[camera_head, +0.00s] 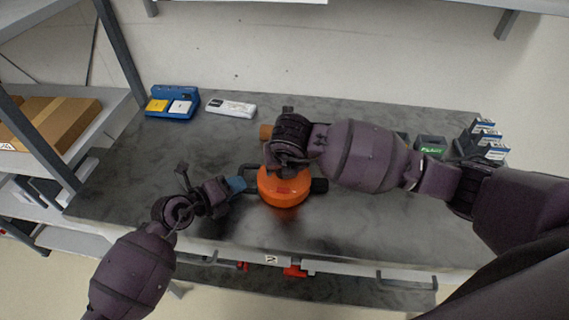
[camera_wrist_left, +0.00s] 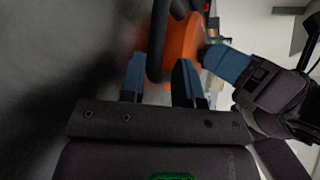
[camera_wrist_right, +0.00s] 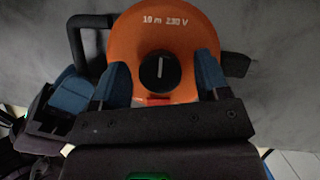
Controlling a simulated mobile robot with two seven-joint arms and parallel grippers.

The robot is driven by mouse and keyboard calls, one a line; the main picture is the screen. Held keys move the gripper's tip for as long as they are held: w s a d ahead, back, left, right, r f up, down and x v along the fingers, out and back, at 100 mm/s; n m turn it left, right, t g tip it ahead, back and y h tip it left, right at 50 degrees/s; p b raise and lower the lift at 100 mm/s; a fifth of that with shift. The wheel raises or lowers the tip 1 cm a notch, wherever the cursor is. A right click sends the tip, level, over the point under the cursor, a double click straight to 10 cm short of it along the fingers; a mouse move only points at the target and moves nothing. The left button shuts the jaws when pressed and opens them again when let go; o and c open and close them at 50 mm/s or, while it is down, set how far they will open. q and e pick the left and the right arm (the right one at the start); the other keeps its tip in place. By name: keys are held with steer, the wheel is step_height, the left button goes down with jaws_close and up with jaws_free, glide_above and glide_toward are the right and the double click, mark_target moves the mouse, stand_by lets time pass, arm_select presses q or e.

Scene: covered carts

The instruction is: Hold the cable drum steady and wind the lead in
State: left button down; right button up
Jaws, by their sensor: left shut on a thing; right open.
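The orange cable drum (camera_head: 283,193) lies on the dark cart top; its face reads "10 m 230 V" in the right wrist view (camera_wrist_right: 165,22). A black knob (camera_wrist_right: 160,73) is on its face. A black handle (camera_wrist_left: 157,40) sticks out at its left side. My left gripper (camera_head: 237,185) is shut on this handle, one blue finger on each side. My right gripper (camera_wrist_right: 162,80) is open above the drum, its fingers on either side of the knob. In the head view my right wrist hides part of the drum. I cannot make out the lead.
A blue box with yellow and white cards (camera_head: 171,102) and a white strip-like device (camera_head: 231,107) stand at the back left. A dark green box (camera_head: 431,146) and several small boxes (camera_head: 486,137) stand at the back right. Shelving (camera_head: 70,168) borders the left. The front right top is clear.

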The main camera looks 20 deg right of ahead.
arm_select(q)
steer(key=shift+a+f, duration=0.1)
steer(key=shift+f, duration=0.15)
arm_select(e)
steer(key=v, duration=1.2)
arm_select(q)
steer(key=c, duration=1)
jaws_free()
steer(key=shift+o, duration=1.2)
steer(key=shift+s+r, duration=0.1)
arm_select(e)
steer(key=shift+s, duration=0.1)
arm_select(q)
steer(key=shift+a, duration=0.1)
